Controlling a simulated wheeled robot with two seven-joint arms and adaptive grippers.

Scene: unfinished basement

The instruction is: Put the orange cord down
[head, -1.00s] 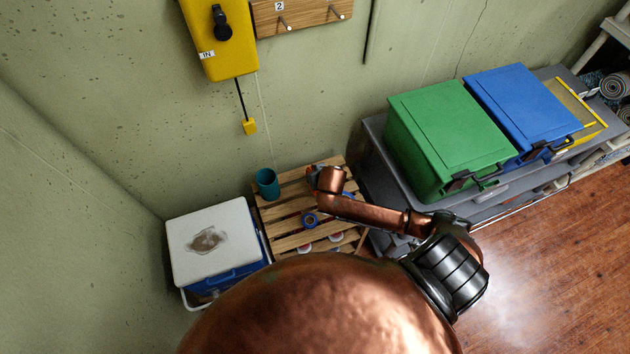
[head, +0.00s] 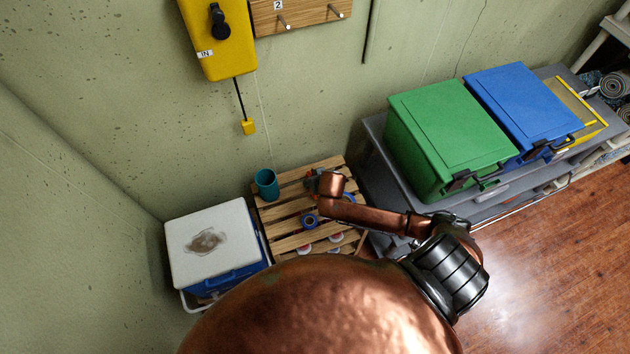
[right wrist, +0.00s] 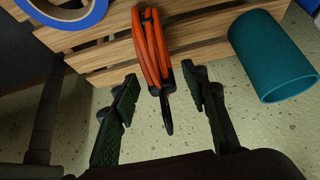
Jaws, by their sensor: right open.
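The orange cord (right wrist: 150,45) is a folded bundle with a black end piece (right wrist: 166,112). In the right wrist view it lies on the wooden slatted pallet (right wrist: 205,35), its black end reaching past the pallet's edge. My right gripper (right wrist: 161,80) is open, with one finger on each side of the cord's black end and a visible gap to both. In the head view my right arm reaches over the pallet (head: 293,242); its wrist hides most of the gripper and the cord. My left gripper is not in view.
A teal cup (head: 267,184) and a blue tape roll (head: 310,221) stand close by on the pallet.

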